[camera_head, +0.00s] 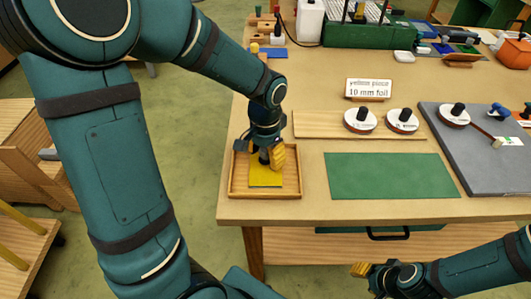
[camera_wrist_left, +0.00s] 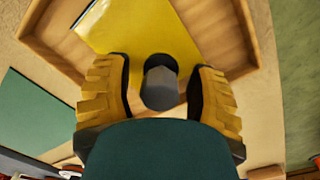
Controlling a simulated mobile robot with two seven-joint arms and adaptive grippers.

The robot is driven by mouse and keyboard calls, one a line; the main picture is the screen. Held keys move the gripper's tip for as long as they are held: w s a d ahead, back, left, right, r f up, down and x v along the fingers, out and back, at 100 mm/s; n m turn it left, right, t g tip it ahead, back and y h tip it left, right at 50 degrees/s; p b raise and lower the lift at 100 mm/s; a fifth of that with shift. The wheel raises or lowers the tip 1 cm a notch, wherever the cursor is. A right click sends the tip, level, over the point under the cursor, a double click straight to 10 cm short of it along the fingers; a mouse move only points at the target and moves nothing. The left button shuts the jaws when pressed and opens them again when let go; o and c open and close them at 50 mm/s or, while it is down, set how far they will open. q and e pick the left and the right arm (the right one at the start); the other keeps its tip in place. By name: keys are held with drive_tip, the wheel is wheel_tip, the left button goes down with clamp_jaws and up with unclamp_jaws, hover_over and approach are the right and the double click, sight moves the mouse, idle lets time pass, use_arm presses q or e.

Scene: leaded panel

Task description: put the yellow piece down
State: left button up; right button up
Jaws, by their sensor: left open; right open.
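The yellow piece (camera_head: 265,180) lies in a shallow wooden tray (camera_head: 236,187) at the table's front left corner. My left gripper (camera_head: 267,158) is over the tray, pointing down. Its jaws are open, one finger on each side of the knob, with gaps visible. My right gripper (camera_head: 370,271) is open and empty, low in front of the table; its fingers are partly hidden.
A sign (camera_head: 368,89) reads "yellow piece 10 mm foil". Two white discs with black knobs (camera_head: 360,120) stand on a wooden strip. A green mat (camera_head: 390,176) lies right of the tray. A grey board (camera_head: 480,165) with a mallet is at right. The tray has raised walls.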

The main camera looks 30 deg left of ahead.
use_arm(q)
wheel_tip(320, 180, up, 12)
drive_tip(key=p, duration=0.3)
drive_tip(key=shift+w+a+r, duration=0.15)
drive_tip(key=shift+w, duration=0.05)
drive_tip(key=shift+s, duration=0.1)
idle(0.4)
